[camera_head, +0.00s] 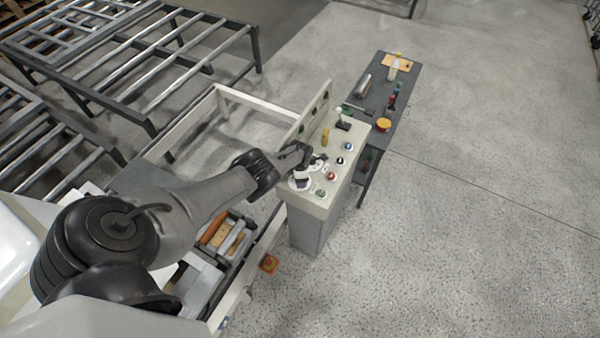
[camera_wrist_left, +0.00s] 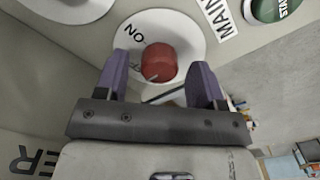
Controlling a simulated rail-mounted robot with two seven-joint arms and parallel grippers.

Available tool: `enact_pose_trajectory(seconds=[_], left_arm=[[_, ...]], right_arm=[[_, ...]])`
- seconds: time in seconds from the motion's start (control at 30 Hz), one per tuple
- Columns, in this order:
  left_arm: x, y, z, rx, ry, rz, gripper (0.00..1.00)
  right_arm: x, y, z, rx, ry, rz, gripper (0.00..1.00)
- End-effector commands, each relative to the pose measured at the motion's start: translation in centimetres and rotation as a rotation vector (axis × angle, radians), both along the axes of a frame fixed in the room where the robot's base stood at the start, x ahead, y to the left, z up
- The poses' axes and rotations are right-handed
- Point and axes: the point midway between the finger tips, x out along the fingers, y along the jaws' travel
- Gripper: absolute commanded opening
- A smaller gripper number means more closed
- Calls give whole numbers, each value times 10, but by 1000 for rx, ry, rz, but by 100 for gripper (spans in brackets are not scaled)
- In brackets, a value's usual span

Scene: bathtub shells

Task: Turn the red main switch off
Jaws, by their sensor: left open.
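The red main switch (camera_wrist_left: 160,62) is a round knob on a white dial plate (camera_wrist_left: 188,32) marked ON in the left wrist view. In the head view, the white dial plate (camera_head: 300,183) shows at the near left of the control panel; my gripper hides most of the switch there. My left gripper (camera_wrist_left: 158,74) is open, with one purple-grey finger on each side of the knob. Whether the fingers touch it I cannot tell. In the head view, the left gripper (camera_head: 304,160) is over the panel's near left part. My right gripper is not in view.
The control panel (camera_head: 325,195) carries several coloured buttons and a lever; a green button (camera_wrist_left: 275,8) is near the switch. A dark side table (camera_head: 378,95) with small items stands behind. Roller conveyors (camera_head: 130,60) are at upper left. Floor at right is clear.

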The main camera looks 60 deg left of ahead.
Motion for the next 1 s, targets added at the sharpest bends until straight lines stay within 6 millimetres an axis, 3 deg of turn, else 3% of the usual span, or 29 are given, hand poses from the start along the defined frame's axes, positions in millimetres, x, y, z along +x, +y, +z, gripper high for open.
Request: enact_pose_trajectory(seconds=[0.17,0.47,0.53,1.0], left_arm=[[0,0,17,0,0,0,63],[0,0,65,0,-1,1,63],[0,1,56,0,-1,-1,63],[-1,0,85,2,-1,-2,63]], right_arm=[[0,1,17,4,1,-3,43],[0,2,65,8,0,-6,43],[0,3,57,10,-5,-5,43],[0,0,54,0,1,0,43]])
